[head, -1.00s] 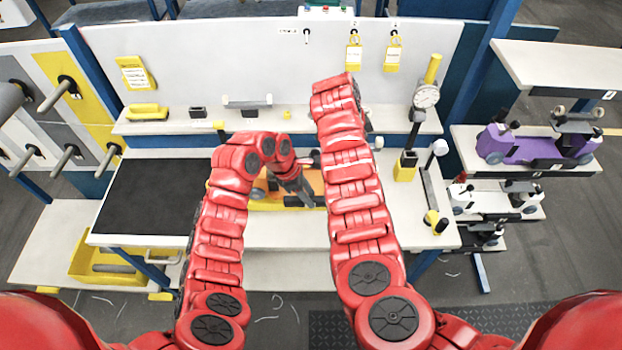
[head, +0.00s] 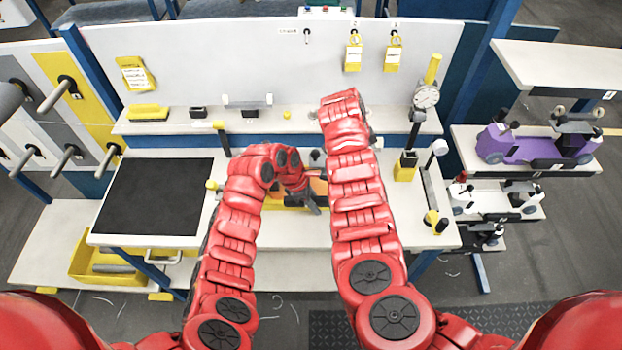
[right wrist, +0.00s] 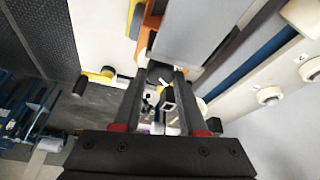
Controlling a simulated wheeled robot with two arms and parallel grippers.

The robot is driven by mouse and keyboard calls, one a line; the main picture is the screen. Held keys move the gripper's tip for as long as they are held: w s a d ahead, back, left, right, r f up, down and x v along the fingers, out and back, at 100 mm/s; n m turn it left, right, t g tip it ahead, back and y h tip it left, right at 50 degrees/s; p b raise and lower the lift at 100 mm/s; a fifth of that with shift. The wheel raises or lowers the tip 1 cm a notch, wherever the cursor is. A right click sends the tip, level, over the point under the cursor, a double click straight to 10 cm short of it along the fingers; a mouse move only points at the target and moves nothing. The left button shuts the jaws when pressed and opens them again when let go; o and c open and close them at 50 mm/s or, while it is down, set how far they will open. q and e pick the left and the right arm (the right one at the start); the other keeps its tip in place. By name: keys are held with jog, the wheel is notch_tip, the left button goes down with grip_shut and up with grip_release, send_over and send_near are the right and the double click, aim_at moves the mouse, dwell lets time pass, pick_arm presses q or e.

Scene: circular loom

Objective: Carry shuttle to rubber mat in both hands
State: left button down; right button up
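The orange shuttle (head: 319,187) is on the workbench, mostly hidden between and behind my arms in the head view. A yellow piece (head: 283,203) shows beside it. My left gripper (head: 312,202) is over the shuttle area, its dark fingers pointing down; their gap and any contact are unclear. My right gripper is hidden in the head view. In the right wrist view my right gripper (right wrist: 167,80) has its fingers apart with nothing clearly between them. An orange part (right wrist: 151,27) lies just beyond its tips. The black rubber mat (head: 155,197) lies bare on the left of the bench.
A back shelf (head: 180,126) holds small fixtures. A dial gauge stand (head: 426,97) and yellow-black block (head: 405,166) stand at the right. A yellow bin (head: 92,265) sits below the mat. Shelves with a purple shuttle-like carriage (head: 535,147) stand further right.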

grip_shut()
dwell(1.1)
